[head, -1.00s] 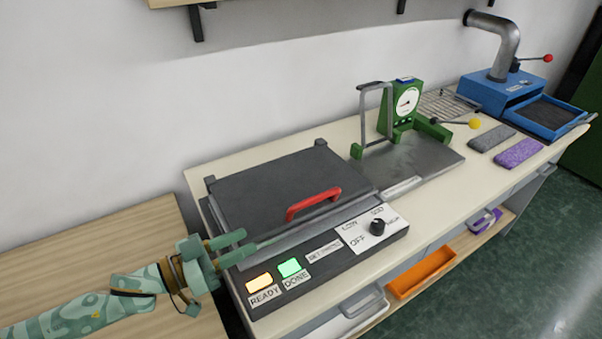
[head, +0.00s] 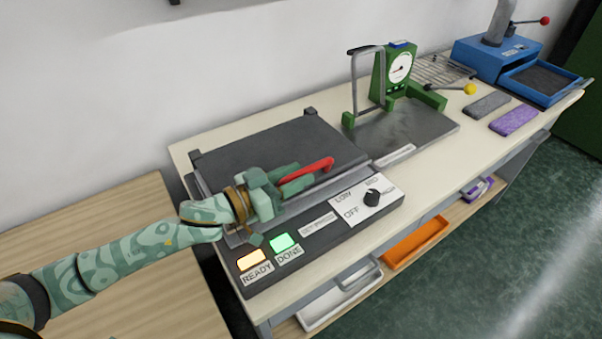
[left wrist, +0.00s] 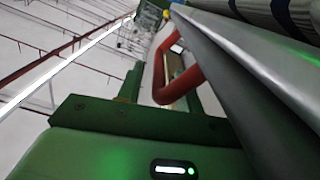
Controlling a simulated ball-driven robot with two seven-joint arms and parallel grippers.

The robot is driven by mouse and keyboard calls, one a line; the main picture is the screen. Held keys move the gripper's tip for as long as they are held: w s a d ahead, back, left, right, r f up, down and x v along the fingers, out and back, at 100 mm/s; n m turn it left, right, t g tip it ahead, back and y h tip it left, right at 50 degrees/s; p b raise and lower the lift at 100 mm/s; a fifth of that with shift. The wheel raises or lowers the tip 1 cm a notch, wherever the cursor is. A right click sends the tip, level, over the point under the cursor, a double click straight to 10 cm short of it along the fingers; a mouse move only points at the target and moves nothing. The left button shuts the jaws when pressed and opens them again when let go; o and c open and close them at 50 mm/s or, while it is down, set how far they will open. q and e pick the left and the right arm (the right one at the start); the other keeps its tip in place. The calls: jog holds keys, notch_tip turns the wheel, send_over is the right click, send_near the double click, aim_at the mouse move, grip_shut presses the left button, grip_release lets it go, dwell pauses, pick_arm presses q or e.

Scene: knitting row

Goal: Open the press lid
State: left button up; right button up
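The press (head: 225,240) stands on the near end of the bench, its dark lid (head: 270,145) lying flat and closed. A red bar handle (head: 318,167) runs along the lid's front edge; it also shows in the left wrist view (left wrist: 186,88). My left gripper (head: 291,181) is at the left part of this handle, with its fingers apart. In the left wrist view the handle lies close to the fingers, and contact cannot be told. My fingers partly hide the handle's left end. My right gripper is not in view.
The press's front panel has lit READY (head: 252,260) and DONE (head: 284,242) lamps and a black knob (head: 371,197). A green gauge device (head: 392,75) stands to the right, with a blue machine (head: 490,60) beyond. An orange bin (head: 415,243) sits below.

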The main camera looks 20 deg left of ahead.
pick_arm(q)
jog(key=shift+x, duration=0.85)
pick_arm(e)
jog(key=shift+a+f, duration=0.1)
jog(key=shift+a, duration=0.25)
pick_arm(q)
grip_shut()
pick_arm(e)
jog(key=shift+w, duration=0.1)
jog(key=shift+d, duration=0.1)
